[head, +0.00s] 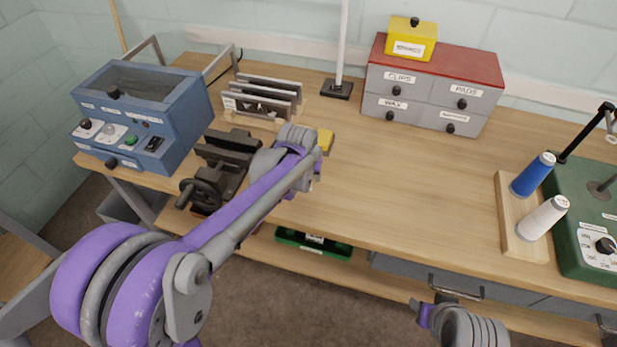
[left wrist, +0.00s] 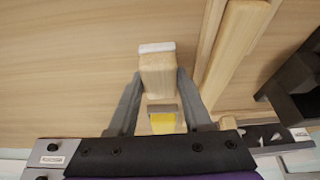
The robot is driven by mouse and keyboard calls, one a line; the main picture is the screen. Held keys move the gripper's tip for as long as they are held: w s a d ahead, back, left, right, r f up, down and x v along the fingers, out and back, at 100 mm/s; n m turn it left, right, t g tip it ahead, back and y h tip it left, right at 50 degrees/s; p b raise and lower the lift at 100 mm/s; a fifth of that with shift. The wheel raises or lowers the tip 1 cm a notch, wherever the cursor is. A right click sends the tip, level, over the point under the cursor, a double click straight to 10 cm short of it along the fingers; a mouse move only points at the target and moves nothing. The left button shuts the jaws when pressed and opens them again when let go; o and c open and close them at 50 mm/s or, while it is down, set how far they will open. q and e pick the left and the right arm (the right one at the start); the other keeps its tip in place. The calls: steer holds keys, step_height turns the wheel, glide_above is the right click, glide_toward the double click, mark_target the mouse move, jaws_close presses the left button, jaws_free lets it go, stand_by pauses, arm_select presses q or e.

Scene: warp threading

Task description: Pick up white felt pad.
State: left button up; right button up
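A pale wooden block (left wrist: 158,74) with a white layer (left wrist: 157,47) along one end, which looks like the white felt pad, shows in the left wrist view. My left gripper (left wrist: 159,74) has its two grey fingers apart, one on each side of this block. The block nearly fills the gap; whether the fingers press on it I cannot tell.
Grey drawers (head: 430,95) stand at the back. The bench (head: 420,180) is clear right of the gripper.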

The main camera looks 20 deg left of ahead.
arm_select(q)
jaws_close()
step_height(320, 180, up, 10)
steer(key=shift+p, duration=0.3)
steer(key=shift+o, duration=2.2)
jaws_free()
steer(key=c, duration=0.6)
